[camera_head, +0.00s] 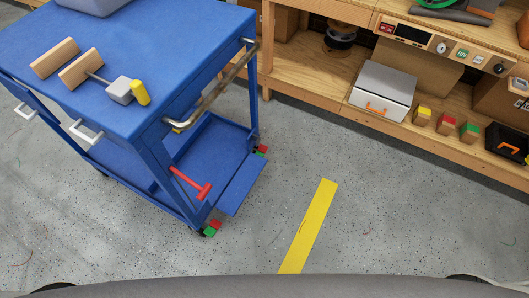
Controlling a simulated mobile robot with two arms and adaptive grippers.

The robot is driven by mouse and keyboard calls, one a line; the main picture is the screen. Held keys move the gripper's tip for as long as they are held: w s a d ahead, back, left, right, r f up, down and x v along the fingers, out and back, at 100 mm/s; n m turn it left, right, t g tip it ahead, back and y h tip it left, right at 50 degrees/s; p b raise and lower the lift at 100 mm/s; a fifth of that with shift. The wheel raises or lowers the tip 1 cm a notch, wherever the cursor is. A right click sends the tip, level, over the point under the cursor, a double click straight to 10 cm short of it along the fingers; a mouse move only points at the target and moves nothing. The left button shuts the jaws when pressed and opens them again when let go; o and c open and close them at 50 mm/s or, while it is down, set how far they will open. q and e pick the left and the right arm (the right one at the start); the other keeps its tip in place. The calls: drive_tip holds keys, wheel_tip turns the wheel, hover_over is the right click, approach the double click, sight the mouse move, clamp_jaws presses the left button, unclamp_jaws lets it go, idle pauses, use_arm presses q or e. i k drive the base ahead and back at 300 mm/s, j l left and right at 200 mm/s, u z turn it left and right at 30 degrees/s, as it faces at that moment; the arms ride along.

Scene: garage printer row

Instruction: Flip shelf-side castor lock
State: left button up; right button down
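A blue cart (130,112) stands at the left on the grey floor. Its castor nearest the wooden shelf (261,151) has a small red and green lock tab, seen at the cart's far right corner. Another castor (211,228) at the near right corner also carries red and green parts. They are too small to tell the lock positions. A third castor is barely visible under the cart's left side. Neither of my grippers is in view.
A wooden shelf unit (300,70) runs along the back right. A yellow floor stripe (308,226) crosses open floor right of the cart.

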sight(263, 148)
drive_tip(key=i+l, duration=0.2)
drive_tip(key=l, duration=0.15)
drive_tip(key=i+l+u, duration=0.1)
drive_tip(key=i+l, duration=0.35)
drive_tip(key=l, duration=0.2)
drive_tip(key=i+l+u, duration=0.1)
drive_tip(key=l, duration=0.25)
drive_tip(key=i+l, duration=0.3)
drive_tip(key=i+l+u, duration=0.1)
drive_tip(key=l, duration=0.3)
drive_tip(key=i+l+u, duration=0.1)
drive_tip(key=i+l, duration=0.15)
drive_tip(key=l, duration=0.1)
